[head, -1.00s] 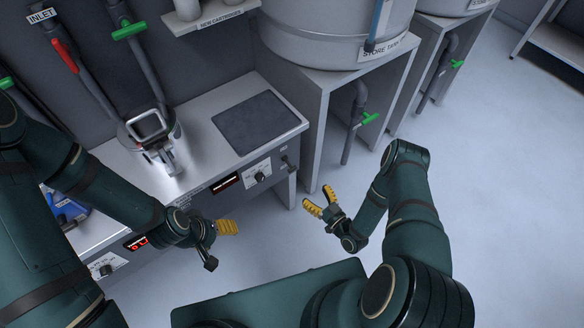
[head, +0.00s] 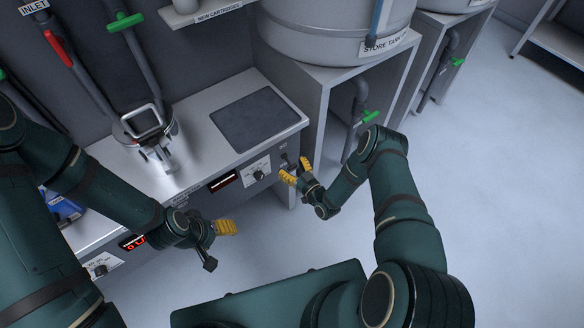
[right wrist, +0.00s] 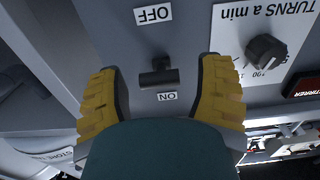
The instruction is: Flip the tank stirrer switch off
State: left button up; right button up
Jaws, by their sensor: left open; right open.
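The stirrer switch (right wrist: 158,75) is a dark toggle with a wide bar on a grey panel. In the right wrist view it lies between an OFF label (right wrist: 153,14) above and an ON label (right wrist: 167,96) below, both upside down. Its bar leans toward ON. My right gripper (head: 296,170) is open in front of the switch at the bench's right end. Its yellow fingers stand either side of the switch in the right wrist view (right wrist: 160,68), with gaps visible. My left gripper (head: 227,228) is open and empty before the bench front.
A dial (right wrist: 265,51) marked "TURNS a min" sits beside the switch on the panel. The bench (head: 196,178) carries a metal vessel (head: 168,130) and a dark plate (head: 255,118). A store tank (head: 325,40) stands at right on a grey stand. Open floor lies to the right.

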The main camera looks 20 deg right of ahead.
jog(key=shift+w, duration=0.1)
grip_shut()
jog(key=shift+w+f+t+y, duration=0.1)
jog(key=shift+f+t+y, duration=0.25)
jog(key=shift+t, duration=0.35)
grip_release()
